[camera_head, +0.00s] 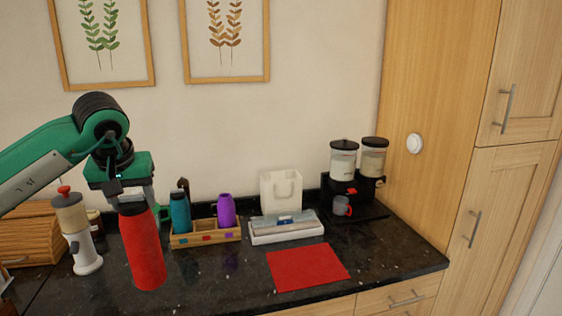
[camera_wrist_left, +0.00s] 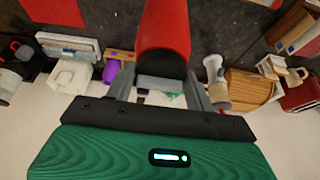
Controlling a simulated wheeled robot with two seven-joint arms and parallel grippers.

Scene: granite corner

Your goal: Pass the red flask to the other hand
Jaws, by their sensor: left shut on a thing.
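The red flask (camera_head: 143,250) has a dark top and hangs upright, slightly tilted, below my left gripper (camera_head: 131,199) in the head view. My left gripper is shut on it near its top. In the left wrist view the flask (camera_wrist_left: 163,25) sits between the two fingers (camera_wrist_left: 165,88), its dark cap towards the palm. The flask appears above the dark counter; whether its base touches the counter is hard to tell. My right gripper is in neither view.
A wooden rack (camera_head: 206,238) holds a teal flask (camera_head: 180,213) and a purple flask (camera_head: 226,211). A red mat (camera_head: 307,267) lies bare on the counter. A white tray (camera_head: 286,233), a white bag-like holder (camera_head: 281,190), a dispenser (camera_head: 343,162) and a grinder (camera_head: 79,232) stand around.

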